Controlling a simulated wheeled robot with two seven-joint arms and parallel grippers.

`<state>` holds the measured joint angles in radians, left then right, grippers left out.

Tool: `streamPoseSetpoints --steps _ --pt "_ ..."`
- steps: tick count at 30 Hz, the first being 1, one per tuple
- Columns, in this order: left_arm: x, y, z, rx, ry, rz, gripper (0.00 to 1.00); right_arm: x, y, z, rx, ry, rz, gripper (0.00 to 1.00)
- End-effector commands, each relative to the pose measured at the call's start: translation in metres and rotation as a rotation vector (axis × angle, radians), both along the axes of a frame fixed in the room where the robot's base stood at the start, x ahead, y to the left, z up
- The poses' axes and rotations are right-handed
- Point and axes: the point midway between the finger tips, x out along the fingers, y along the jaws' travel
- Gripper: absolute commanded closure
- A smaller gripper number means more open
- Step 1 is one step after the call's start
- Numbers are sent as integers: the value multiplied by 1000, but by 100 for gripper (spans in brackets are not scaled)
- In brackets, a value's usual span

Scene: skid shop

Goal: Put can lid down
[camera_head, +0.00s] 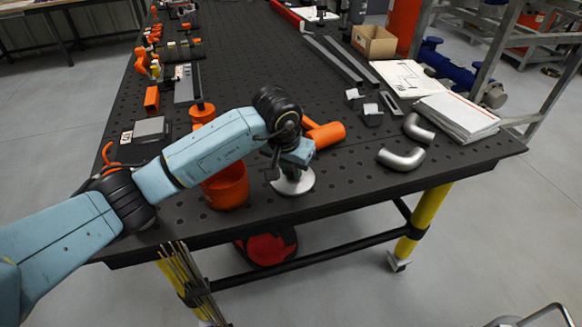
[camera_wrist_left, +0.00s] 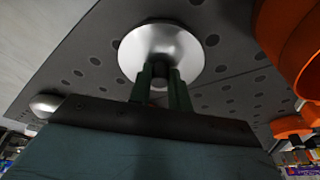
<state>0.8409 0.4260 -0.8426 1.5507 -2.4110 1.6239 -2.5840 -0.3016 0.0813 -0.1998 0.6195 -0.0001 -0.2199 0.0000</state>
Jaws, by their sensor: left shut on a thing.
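The can lid (camera_head: 293,182) is a round silvery disc with a small dark knob, low over the front part of the dark perforated table (camera_head: 330,187). My left gripper (camera_head: 291,168) points down at it, partly hidden by its own wrist. In the left wrist view the two green fingers (camera_wrist_left: 161,88) are shut on the knob of the lid (camera_wrist_left: 160,48). I cannot tell whether the lid touches the table. The open orange can (camera_head: 226,187) stands just left of the lid. My right gripper is not in view.
The table's front edge is close to the lid.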

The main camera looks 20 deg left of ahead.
Motion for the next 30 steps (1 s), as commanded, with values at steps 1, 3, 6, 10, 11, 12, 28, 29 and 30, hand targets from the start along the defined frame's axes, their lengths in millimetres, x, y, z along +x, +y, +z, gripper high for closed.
streamPoseSetpoints --steps 1,3,6,10,11,12,28,29,30 --pt "0 0 -1 0 -1 0 100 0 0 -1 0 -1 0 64" --pt "0 0 -3 0 -1 0 100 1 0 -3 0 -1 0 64" --pt "0 0 -3 0 0 0 74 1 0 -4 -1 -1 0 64" --pt "0 0 -3 0 0 0 59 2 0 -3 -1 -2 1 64" --pt "0 0 -3 0 0 0 59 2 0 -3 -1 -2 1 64" --pt "0 0 -3 0 0 0 59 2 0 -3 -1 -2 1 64" --pt "-10 3 43 1 -5 -1 59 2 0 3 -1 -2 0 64" --pt "-11 3 50 1 -7 0 59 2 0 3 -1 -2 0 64" --pt "-14 4 59 1 -5 0 59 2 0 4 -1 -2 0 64"
